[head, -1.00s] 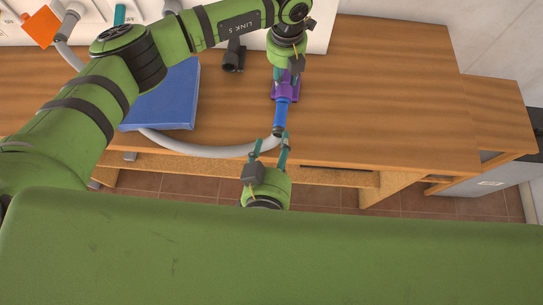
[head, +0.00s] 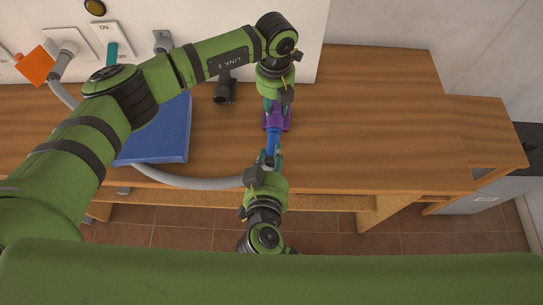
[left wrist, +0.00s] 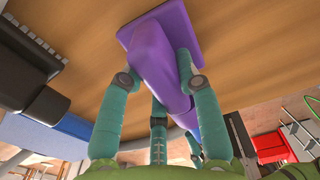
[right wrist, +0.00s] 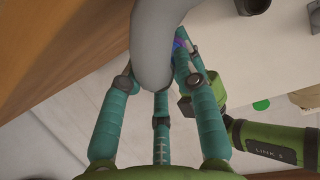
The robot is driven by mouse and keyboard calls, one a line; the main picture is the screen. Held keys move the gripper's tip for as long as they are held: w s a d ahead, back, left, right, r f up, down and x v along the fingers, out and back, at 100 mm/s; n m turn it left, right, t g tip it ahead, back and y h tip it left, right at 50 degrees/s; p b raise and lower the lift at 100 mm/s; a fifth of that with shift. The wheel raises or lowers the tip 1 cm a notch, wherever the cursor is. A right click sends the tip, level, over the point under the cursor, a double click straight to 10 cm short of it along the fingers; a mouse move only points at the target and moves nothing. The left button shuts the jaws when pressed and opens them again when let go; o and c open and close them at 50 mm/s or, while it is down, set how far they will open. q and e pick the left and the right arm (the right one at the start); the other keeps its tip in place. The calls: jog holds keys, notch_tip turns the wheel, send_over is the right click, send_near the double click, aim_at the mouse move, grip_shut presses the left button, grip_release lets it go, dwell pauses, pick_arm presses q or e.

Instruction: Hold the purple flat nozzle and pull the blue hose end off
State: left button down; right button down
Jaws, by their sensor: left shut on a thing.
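The purple flat nozzle (head: 279,122) stands near the table's front, and my left gripper (head: 275,103) is shut on it from behind. The left wrist view shows its broad purple plate and neck (left wrist: 160,50) between the fingers. The blue hose end (head: 273,137) points from the nozzle toward the table's front edge and still meets it. My right gripper (head: 269,157) has its fingers on both sides of the hose end. In the right wrist view the grey hose (right wrist: 160,40) runs between these fingers and hides their contact, so I cannot tell whether they are closed.
The grey hose curves left along the table's front edge past a blue box (head: 160,135). A black fitting (head: 224,90) lies left of the nozzle. A white wall panel with an orange part (head: 36,62) stands behind. The table (head: 380,120) is clear on the right.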

pick_arm(q)
jog(key=shift+d, duration=0.1)
pick_arm(e)
jog(key=shift+s+a, duration=0.1)
jog(key=shift+s+a, duration=0.1)
jog(key=shift+s, duration=2.55)
notch_tip(320, 180, up, 6)
pick_arm(q)
jog(key=c, duration=0.8)
grip_release()
